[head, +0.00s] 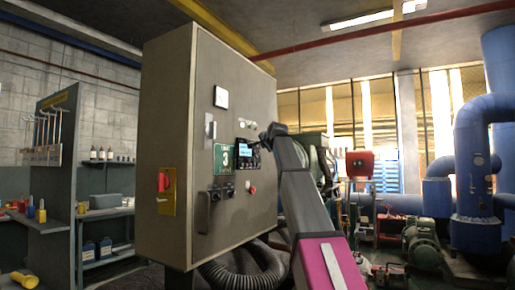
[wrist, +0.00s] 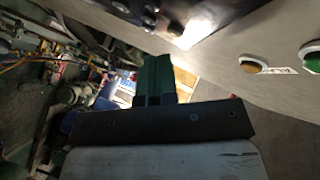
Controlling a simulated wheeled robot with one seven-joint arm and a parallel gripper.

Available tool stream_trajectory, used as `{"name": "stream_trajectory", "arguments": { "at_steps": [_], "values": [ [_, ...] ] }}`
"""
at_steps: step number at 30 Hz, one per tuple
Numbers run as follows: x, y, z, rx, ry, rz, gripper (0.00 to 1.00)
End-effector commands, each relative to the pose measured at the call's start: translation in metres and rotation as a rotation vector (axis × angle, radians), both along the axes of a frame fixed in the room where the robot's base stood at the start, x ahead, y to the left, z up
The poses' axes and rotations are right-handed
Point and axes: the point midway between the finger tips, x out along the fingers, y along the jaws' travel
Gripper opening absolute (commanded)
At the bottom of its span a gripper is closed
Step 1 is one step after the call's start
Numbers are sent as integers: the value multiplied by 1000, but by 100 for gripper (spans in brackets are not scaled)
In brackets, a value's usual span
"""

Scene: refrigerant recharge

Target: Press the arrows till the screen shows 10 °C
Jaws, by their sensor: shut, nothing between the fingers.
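The grey control cabinet (head: 185,100) stands in the middle of the head view. A small dark controller with a lit screen (head: 243,148) is on its front, right of a green sign with a 3 (head: 223,158). The screen is too small to read, and my arm's end partly covers the controller. My gripper (head: 262,142) is beside its right side. In the wrist view my green fingers (wrist: 154,75) are shut and empty. The dark edge of a panel unit (wrist: 160,18) shows above them. Contact cannot be told; arrow buttons cannot be made out.
In the wrist view an amber button (wrist: 250,64) and a green button (wrist: 313,58) stick out of the cabinet face. Blue pipes (head: 478,150) stand at the right.

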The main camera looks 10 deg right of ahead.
Motion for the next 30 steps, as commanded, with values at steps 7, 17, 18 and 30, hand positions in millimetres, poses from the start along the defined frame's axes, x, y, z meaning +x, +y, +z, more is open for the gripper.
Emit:
{"name": "stream_trajectory", "arguments": {
  "at_steps": [7, 17, 18, 30],
  "values": [
    [0, 0, 0, 0, 0, 0, 0],
    [0, 0, 0, 0, 0, 0, 0],
    [0, 0, 0, 0, 0, 0, 0],
    [5, 7, 0, 0, 0, 0, 0]
  ]
}}
